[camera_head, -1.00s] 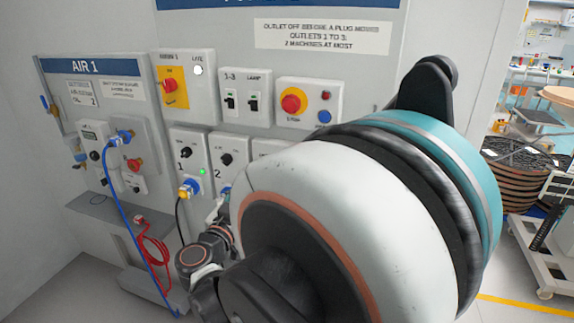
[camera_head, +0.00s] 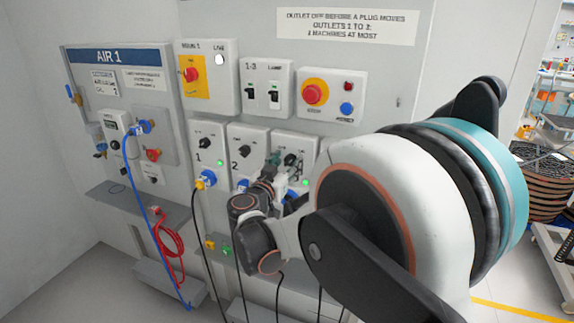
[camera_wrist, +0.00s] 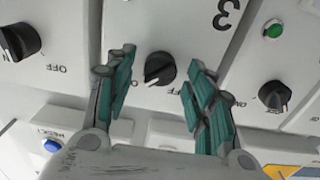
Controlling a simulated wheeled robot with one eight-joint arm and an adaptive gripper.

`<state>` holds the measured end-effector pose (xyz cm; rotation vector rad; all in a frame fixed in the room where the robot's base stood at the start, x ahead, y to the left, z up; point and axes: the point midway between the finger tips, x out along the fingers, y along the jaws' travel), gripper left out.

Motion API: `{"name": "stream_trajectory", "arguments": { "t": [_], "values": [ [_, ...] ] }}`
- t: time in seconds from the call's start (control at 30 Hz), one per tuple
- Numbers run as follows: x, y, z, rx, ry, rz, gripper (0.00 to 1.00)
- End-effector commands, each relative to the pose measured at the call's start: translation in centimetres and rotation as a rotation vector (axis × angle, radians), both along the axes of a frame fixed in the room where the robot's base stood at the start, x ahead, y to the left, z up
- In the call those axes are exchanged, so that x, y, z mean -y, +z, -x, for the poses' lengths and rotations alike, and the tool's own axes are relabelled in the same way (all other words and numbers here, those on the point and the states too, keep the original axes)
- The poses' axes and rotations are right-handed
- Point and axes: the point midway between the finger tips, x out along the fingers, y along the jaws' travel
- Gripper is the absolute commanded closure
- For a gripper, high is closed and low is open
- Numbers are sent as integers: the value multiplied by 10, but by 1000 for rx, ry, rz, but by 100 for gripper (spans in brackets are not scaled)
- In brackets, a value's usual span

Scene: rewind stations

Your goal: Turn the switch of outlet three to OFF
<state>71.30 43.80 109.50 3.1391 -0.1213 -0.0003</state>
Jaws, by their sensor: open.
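The outlet three panel (camera_head: 304,145) is in the middle of the wall station, with a green light (camera_head: 305,182) glowing at its lower right. Its black rotary switch (camera_wrist: 160,68) is in the wrist view, beside the number 3, with OFF printed near it. That view is about upside down. My gripper (camera_wrist: 162,66) is open, with one finger on each side of the switch. I cannot tell whether a finger touches it. In the head view my gripper (camera_head: 283,160) is in front of this panel and partly hides it.
Outlet two (camera_head: 246,140) and outlet one (camera_head: 208,135) are to the left, close by. Plugs and hanging cables are below. A red emergency button (camera_head: 314,92) and blue button (camera_head: 346,108) sit above. Outlet two's switch (camera_wrist: 275,95) is near my right-hand finger in the wrist view.

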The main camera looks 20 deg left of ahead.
Motion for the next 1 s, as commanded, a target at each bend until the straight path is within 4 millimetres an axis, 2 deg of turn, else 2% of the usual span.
{"name": "stream_trajectory", "arguments": {
  "t": [0.07,0.1,0.27,0.3,0.67,1.0],
  "values": [
    [0,0,0,0,0,0,51],
    [0,0,0,0,0,0,55],
    [0,0,0,0,0,0,91],
    [0,0,0,0,0,0,95],
    [0,0,0,-3,0,35,95],
    [-1,0,0,-19,-1,251,95]
  ]
}}
